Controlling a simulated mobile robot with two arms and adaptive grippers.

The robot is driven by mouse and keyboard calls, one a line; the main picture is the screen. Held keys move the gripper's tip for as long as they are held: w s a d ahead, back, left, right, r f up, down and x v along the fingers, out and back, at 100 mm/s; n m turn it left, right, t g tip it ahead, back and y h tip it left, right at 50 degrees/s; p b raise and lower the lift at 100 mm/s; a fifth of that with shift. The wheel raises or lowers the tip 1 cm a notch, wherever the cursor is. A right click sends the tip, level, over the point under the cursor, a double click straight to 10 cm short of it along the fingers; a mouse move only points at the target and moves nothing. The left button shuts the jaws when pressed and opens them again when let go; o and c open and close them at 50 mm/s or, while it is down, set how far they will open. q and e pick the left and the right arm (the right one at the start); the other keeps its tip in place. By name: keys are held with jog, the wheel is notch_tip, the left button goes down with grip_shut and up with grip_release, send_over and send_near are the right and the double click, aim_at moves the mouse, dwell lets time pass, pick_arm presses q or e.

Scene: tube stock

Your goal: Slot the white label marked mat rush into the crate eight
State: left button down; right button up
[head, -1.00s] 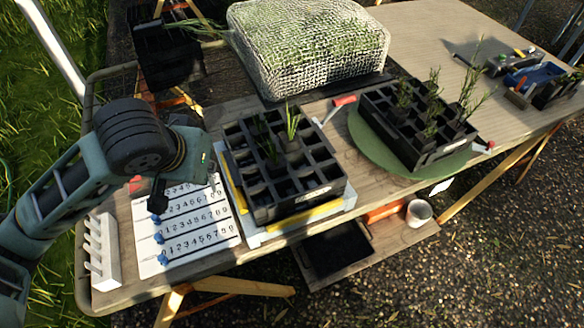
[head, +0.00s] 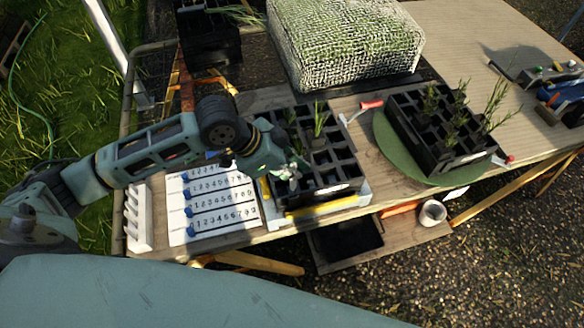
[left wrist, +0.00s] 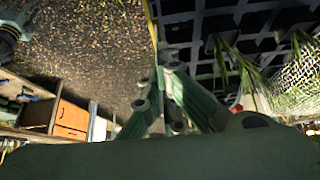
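My left gripper (head: 290,174) is over the front left part of the left black crate (head: 318,190), a grid tray with a few green plants. Its fingers (left wrist: 172,95) also show in the left wrist view, beside the crate's grid (left wrist: 235,30). They are small and dark, so I cannot tell whether they are open, shut or holding something. A second black crate (head: 440,150) with plants stands on a round green mat (head: 392,150), with a small pale plate on its front. I cannot read the words mat rush or an eight on any crate or label. My right gripper is out of view.
A white slotted rack (head: 138,222) and a white number board (head: 215,212) with blue markers lie left of the left crate. A mesh-covered block (head: 345,45) stands behind. A red-handled tool (head: 368,106) lies between the crates. A pale cup (head: 432,212) is on the lower shelf.

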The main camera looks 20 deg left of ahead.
pick_arm(q)
jog(key=shift+f+b, duration=0.45)
jog(key=shift+f, duration=0.05)
jog(key=shift+f+b, duration=0.5)
jog(key=shift+b, duration=0.15)
jog(key=shift+r, duration=0.1)
jog(key=shift+p, duration=0.3)
jog(key=shift+f, duration=0.25)
jog(key=shift+p, duration=0.5)
jog(key=shift+f, duration=0.1)
